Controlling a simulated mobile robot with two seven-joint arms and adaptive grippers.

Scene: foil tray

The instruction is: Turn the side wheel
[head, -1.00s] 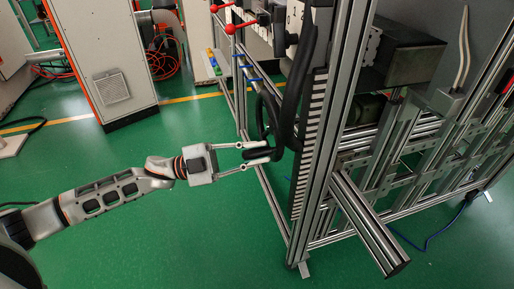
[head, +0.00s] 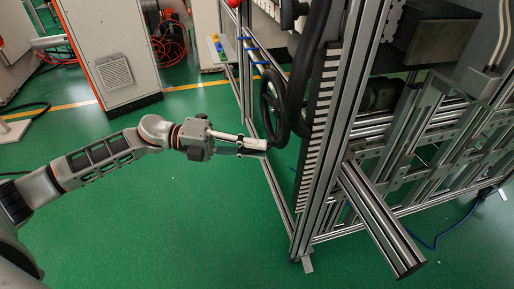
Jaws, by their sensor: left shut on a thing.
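The side wheel (head: 266,106) is a black ring on the left side of the metal-profile frame, seen at a steep angle. My left gripper (head: 264,149) is at the lower edge of this wheel. Its light fingertips overlap each other in the picture and are shut on the wheel's lower rim. The exact contact is partly hidden by the fingers. My right gripper is not in view.
A thicker black curved part (head: 303,85) stands right beside the wheel. The aluminium frame (head: 345,125) rises close to the right, with a beam (head: 380,220) jutting forward. A grey cabinet (head: 115,70) stands at the back left. The green floor (head: 150,220) is clear.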

